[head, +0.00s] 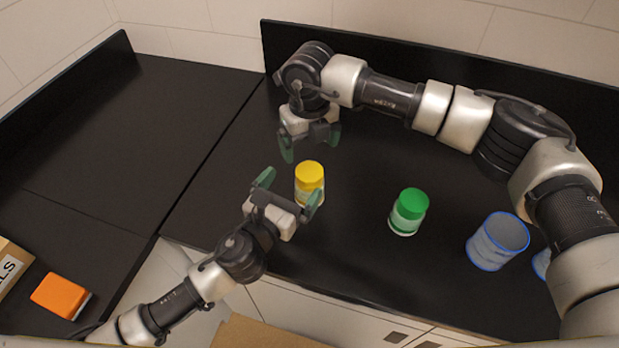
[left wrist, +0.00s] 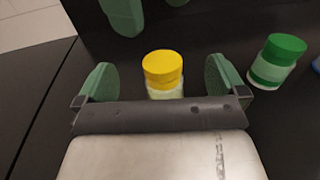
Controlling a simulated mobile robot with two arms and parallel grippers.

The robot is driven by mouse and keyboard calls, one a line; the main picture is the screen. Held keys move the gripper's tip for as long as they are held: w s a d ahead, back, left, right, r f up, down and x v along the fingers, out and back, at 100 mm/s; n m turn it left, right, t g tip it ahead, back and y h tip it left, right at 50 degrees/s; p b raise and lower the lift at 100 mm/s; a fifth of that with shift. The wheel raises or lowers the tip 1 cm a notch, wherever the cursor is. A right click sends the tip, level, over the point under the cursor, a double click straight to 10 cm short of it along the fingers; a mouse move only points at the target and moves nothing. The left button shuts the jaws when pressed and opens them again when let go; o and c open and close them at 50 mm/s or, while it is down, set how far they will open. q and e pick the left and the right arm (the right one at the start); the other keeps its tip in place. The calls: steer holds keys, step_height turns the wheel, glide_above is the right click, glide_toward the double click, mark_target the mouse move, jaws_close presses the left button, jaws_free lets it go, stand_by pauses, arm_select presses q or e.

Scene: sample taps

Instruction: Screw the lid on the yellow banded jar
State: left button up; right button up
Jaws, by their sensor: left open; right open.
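The yellow-topped jar (head: 309,184) stands upright on the black counter, with a yellow lid over a pale body. It also shows in the left wrist view (left wrist: 163,71), between the fingers, its lower part hidden by my gripper. My left gripper (head: 290,190) is open in front of the jar; I cannot tell whether a finger touches it. My right gripper (head: 311,142) is open and empty, just behind and above the jar.
A green-lidded jar (head: 408,211) stands to the right, also in the left wrist view (left wrist: 277,61). A blue-rimmed clear container (head: 498,241) stands further right, another partly hidden beside it. An orange block (head: 61,296) and a labelled box (head: 10,268) are at lower left.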

mark_target(302, 196)
arm_select(q)
steer(key=shift+s, duration=0.1)
arm_select(e)
steer(key=shift+s, duration=0.1)
arm_select(q)
step_height(302, 196, down, 5)
steer(key=shift+f, duration=0.1)
steer(key=shift+w+d+f, duration=0.15)
steer(key=shift+w+f, duration=0.05)
steer(key=shift+f, duration=0.2)
step_height(302, 196, down, 2)
steer(key=shift+w+f, duration=0.1)
steer(key=x, duration=0.6)
steer(key=shift+w, duration=0.15)
arm_select(e)
steer(key=shift+w, duration=0.2)
arm_select(q)
steer(key=shift+w+d, duration=0.25)
steer(key=shift+w, duration=0.05)
arm_select(e)
steer(key=shift+s, duration=0.1)
